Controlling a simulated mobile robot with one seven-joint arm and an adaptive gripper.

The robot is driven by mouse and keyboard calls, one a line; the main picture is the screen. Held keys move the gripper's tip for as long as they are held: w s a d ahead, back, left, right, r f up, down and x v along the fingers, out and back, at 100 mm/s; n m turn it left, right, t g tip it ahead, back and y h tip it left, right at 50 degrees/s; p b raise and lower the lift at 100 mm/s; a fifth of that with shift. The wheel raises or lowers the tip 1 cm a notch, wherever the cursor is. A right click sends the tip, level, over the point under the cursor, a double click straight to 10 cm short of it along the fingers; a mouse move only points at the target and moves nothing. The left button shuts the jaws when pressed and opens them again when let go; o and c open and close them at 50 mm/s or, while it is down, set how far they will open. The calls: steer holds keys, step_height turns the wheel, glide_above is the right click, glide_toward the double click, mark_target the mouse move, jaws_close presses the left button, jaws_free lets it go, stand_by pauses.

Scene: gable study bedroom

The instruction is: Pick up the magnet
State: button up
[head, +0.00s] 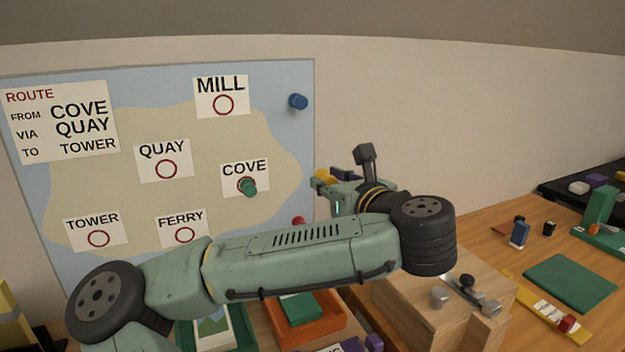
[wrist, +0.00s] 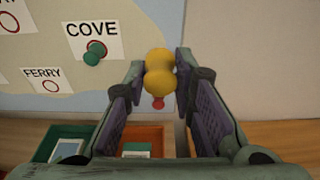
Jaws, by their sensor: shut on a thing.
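My gripper (wrist: 160,68) is shut on a yellow magnet (wrist: 158,82), a rounded knob held between the two fingertips in front of the map board (head: 215,75). In the head view the yellow magnet (head: 323,175) shows at the end of my arm, partly hidden by the gripper. A green magnet (head: 248,187) sits on the COVE ring and also shows in the wrist view (wrist: 92,56). A blue magnet (head: 298,101) is at the board's upper right. A red magnet (head: 298,220) is low near the board's right edge, and beyond my gripper in the wrist view (wrist: 158,102).
The board has a ROUTE card (head: 62,122) reading COVE, QUAY, TOWER. Below are an orange tray (head: 336,328) and a green tray (wrist: 45,145). A wooden box (head: 425,303) stands on the desk. A green mat (head: 570,282) and small items lie at right.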

steer(key=f+b+v, duration=0.1)
steer(key=v, duration=0.6)
steer(key=shift+s+b, duration=0.35)
steer(key=shift+b, duration=0.05)
